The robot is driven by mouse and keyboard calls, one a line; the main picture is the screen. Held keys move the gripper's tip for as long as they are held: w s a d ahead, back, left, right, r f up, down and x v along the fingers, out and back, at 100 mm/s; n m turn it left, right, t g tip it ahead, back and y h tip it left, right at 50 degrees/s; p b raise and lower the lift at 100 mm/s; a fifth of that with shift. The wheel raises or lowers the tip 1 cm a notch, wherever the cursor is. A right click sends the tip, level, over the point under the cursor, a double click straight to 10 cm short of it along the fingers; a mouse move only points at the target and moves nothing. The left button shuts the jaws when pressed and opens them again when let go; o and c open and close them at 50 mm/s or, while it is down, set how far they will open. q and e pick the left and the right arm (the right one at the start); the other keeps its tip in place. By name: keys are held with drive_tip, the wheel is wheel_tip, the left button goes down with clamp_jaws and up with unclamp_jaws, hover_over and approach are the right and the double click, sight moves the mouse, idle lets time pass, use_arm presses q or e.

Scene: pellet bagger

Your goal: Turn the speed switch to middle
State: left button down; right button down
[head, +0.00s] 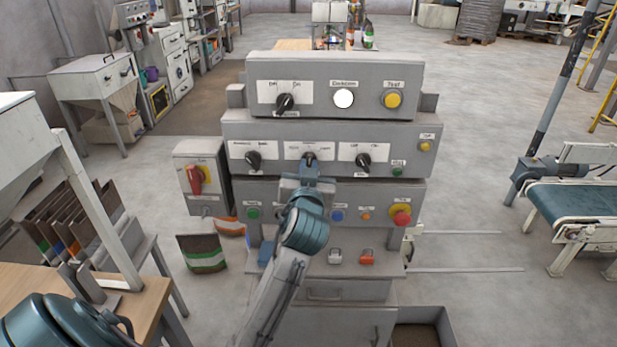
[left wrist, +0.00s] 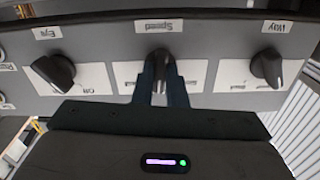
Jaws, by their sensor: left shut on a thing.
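The speed switch (head: 309,158) is the black knob in the middle of the control panel's second row. In the left wrist view, which shows the panel upside down, the speed switch (left wrist: 160,60) sits by the "Speed" label on a white plate. My left gripper (head: 312,168) is at this knob. In the wrist view my left gripper's (left wrist: 163,75) two fingers are shut on the knob, one on each side. The knob looks roughly upright there, but the fingers cover much of it, so its exact setting is hard to tell. My right gripper is not in view.
The "Way" knob (left wrist: 270,68) and the "Eye" knob (left wrist: 54,74) flank the speed switch. A red main switch (head: 196,180) is on a box at the left. A red emergency button (head: 401,217) is low right. A conveyor (head: 580,207) stands at right, with open floor between.

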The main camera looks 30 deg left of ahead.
use_arm(q)
drive_tip(key=shift+n+b, duration=0.35)
drive_tip(key=shift+n, duration=0.15)
drive_tip(key=c, duration=1.5)
unclamp_jaws()
drive_tip(key=shift+o, duration=0.2)
